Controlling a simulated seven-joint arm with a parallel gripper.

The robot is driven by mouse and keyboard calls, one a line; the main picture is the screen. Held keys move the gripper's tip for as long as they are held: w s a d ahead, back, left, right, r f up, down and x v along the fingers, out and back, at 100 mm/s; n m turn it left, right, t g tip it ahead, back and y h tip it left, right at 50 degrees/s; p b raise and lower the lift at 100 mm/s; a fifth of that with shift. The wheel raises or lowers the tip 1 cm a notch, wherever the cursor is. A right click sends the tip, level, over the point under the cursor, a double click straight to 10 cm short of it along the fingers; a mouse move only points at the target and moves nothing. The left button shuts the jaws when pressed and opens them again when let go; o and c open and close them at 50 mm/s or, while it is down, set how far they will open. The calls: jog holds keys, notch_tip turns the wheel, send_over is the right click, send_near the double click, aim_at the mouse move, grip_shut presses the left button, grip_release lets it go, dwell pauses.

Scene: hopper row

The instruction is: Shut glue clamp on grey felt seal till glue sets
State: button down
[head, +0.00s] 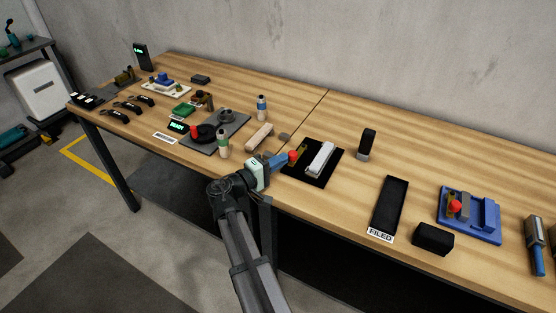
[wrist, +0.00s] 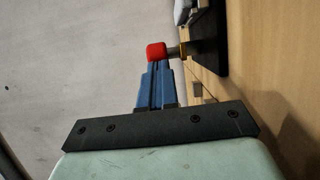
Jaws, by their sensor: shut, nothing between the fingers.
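My gripper (head: 279,161) is at the front edge of the table, its blue fingers shut and empty. The fingers also show in the wrist view (wrist: 157,65). A red knob (head: 293,156) is right at the fingertips, and the same knob fills the tip area in the wrist view (wrist: 156,51); it looks touching. The knob is on a brass-coloured clamp part (head: 303,152) beside a pale grey bar (head: 320,159) on a black mat (head: 304,179). I cannot tell which piece is the grey felt seal, or whether the clamp is closed.
A wooden block (head: 259,137) and a bottle (head: 223,144) stand left of the mat. A black block (head: 367,143) is behind it to the right. A black tray marked FILED (head: 390,203) and a blue fixture (head: 483,226) lie further right. Bare table separates them.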

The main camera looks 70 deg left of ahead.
jog(key=shift+w+d, duration=0.1)
jog(key=shift+d, duration=0.05)
jog(key=shift+w+d+n+g+y, duration=0.35)
jog(key=shift+d+n+y, duration=0.15)
jog(key=shift+y, duration=0.1)
jog(key=shift+w+d+n+g+y, duration=0.35)
jog(key=shift+d+n+y, duration=0.1)
jog(key=shift+y, duration=0.15)
jog(key=w+d+n+g+y, duration=0.1)
jog(key=y, duration=0.1)
jog(key=w+d+n+g+y, duration=0.1)
jog(key=n+g, duration=0.1)
jog(key=shift+w+d+y, duration=0.1)
jog(key=shift+w+y, duration=0.3)
jog(key=shift+w+d+n+g+y, duration=0.2)
jog(key=shift+w+n+g+y, duration=0.5)
jog(key=shift+g, duration=0.25)
jog(key=shift+w+d+n+g+y, duration=0.2)
jog(key=shift+w+n+g+y, duration=0.3)
jog(key=shift+w+n+g, duration=0.35)
jog(key=shift+g, duration=0.3)
jog(key=shift+w, duration=2.8)
jog(key=shift+w+a, duration=0.35)
jog(key=shift+w, duration=0.55)
jog(key=shift+w+a, duration=0.35)
jog(key=shift+w, duration=0.5)
